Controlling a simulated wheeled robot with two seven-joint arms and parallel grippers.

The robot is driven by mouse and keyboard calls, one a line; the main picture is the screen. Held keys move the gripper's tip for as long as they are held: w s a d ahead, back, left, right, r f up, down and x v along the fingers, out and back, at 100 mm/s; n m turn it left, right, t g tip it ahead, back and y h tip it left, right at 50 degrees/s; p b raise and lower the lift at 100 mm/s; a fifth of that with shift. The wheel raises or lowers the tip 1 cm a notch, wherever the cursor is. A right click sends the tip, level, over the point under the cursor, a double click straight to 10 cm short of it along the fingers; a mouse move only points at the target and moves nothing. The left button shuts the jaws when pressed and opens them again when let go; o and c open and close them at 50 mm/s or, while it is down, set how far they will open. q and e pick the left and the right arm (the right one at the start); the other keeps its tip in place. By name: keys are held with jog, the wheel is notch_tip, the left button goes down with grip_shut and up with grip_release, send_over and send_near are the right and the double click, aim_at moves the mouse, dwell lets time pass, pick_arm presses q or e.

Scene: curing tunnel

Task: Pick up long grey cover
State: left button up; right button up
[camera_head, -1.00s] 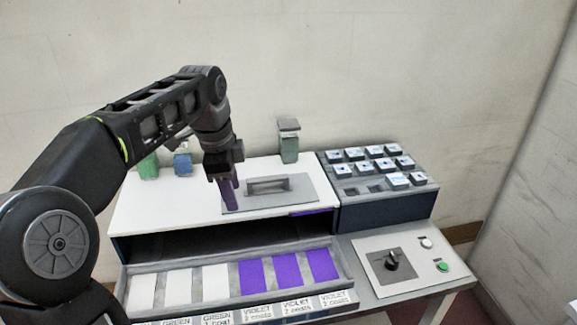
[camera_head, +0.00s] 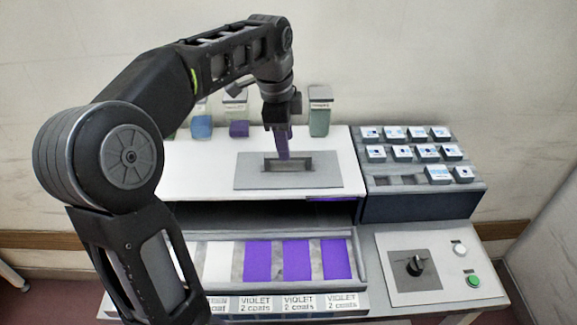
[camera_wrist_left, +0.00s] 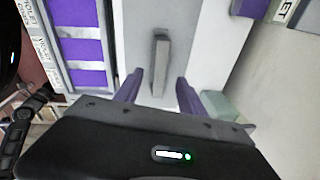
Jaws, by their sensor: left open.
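The long grey cover (camera_head: 253,177) is a flat grey plate with a raised bar handle, lying on the white top of the tunnel (camera_head: 195,178). In the left wrist view the cover (camera_wrist_left: 182,22) runs away from me, its handle (camera_wrist_left: 160,65) upright near the middle. My left gripper (camera_head: 283,154) is over the handle in the head view. In the left wrist view its purple fingers (camera_wrist_left: 157,88) are open, with the near end of the handle between and just ahead of them. Whether they touch it I cannot tell. My right gripper is not seen.
Several jars stand behind the cover, among them a green one (camera_head: 319,115) and a blue one (camera_head: 201,127). A rack of small labelled blocks (camera_head: 425,188) stands right. In front are a tray of violet and white panels (camera_head: 257,261) and a knob panel (camera_head: 430,265).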

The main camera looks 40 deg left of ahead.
pick_arm(q)
jog(key=shift+f, duration=0.25)
jog(key=shift+w+f+p, duration=0.25)
jog(key=shift+f, duration=1.05)
jog(key=shift+w+f+p, duration=0.25)
jog(key=shift+f, duration=1)
grip_shut()
